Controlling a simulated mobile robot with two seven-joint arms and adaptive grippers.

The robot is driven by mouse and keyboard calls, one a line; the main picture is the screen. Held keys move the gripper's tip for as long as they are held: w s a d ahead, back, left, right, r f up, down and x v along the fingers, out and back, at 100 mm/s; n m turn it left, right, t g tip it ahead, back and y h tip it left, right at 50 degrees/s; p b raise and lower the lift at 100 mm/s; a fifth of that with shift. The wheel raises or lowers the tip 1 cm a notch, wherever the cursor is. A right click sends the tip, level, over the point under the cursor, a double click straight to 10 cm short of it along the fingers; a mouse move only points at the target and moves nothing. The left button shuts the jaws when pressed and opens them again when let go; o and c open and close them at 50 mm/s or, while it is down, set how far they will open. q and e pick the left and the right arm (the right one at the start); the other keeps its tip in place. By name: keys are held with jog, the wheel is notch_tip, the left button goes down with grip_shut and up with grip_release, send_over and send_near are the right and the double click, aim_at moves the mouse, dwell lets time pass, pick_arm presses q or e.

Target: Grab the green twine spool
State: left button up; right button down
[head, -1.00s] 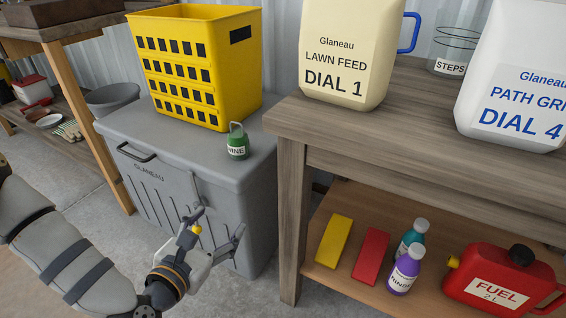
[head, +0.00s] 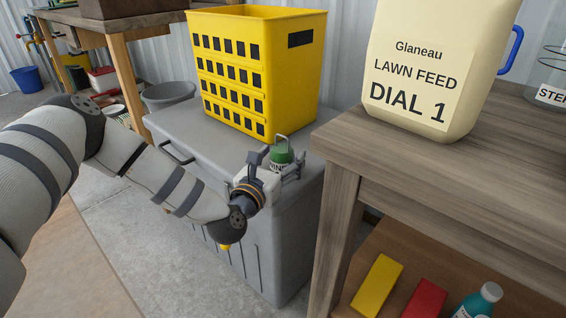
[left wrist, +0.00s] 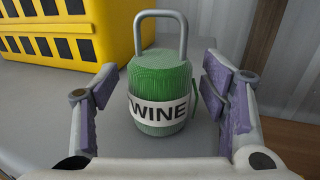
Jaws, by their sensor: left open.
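The green twine spool (head: 281,153) stands upright on the lid of the grey chest (head: 195,122), near its right end. It has a metal loop on top and a white label, clear in the left wrist view (left wrist: 160,85). My left gripper (head: 276,167) is open at the spool, and its body hides the spool's lower part in the head view. In the left wrist view the two purple-padded fingers (left wrist: 160,110) stand on either side of the spool, with a gap on each side. My right gripper is not in view.
A yellow basket (head: 250,75) stands on the chest just behind the spool. A wooden workbench (head: 470,165) rises close on the right, bearing a lawn feed jug (head: 415,65). Its lower shelf holds a yellow block (head: 377,285), a red block (head: 425,300) and a teal bottle (head: 478,303).

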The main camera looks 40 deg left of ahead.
pick_arm(q)
jog(key=shift+w, duration=0.1)
jog(key=c, duration=1.3)
jog(key=shift+r, duration=0.15)
